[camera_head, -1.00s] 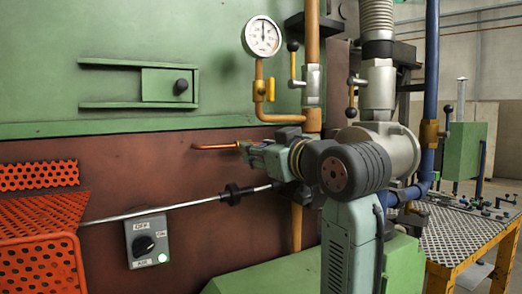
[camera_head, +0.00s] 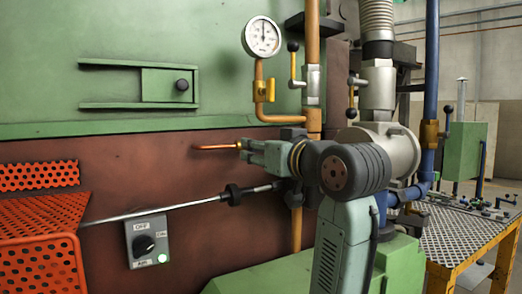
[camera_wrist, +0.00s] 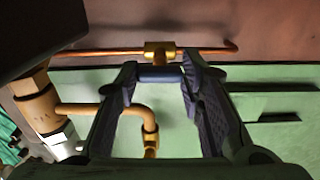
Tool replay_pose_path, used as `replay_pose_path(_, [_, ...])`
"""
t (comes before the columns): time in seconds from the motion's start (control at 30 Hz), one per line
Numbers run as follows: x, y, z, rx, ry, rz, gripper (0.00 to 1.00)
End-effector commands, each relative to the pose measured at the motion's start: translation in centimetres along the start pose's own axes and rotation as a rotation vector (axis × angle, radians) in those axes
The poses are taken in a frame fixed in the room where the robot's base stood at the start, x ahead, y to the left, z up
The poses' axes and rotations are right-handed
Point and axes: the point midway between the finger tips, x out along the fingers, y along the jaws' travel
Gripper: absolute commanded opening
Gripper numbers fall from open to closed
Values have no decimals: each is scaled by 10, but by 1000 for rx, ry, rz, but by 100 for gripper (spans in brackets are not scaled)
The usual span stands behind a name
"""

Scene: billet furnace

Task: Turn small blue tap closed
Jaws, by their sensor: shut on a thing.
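The small blue tap (camera_wrist: 160,74) shows in the wrist view as a short blue bar lying between my fingertips. It sits at a brass fitting (camera_wrist: 160,51) on a thin copper pipe (camera_wrist: 205,50). My gripper (camera_wrist: 158,78) is shut on this bar, with a dark finger at each end of it. In the head view my gripper (camera_head: 244,151) reaches left along the red-brown wall, at the end of the copper pipe (camera_head: 214,147). There the tap is hidden by my gripper.
A grey switch box (camera_head: 147,240) and an orange perforated guard (camera_head: 40,235) are at lower left. Valves and pipes crowd the right.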

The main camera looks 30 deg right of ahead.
Motion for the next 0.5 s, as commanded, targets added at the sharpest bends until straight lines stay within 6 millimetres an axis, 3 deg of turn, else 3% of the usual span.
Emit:
replay_pose_path(0.33, [0,0,0,0,1,0,55])
replay_pose_path(0.5, [0,0,0,0,0,0,55])
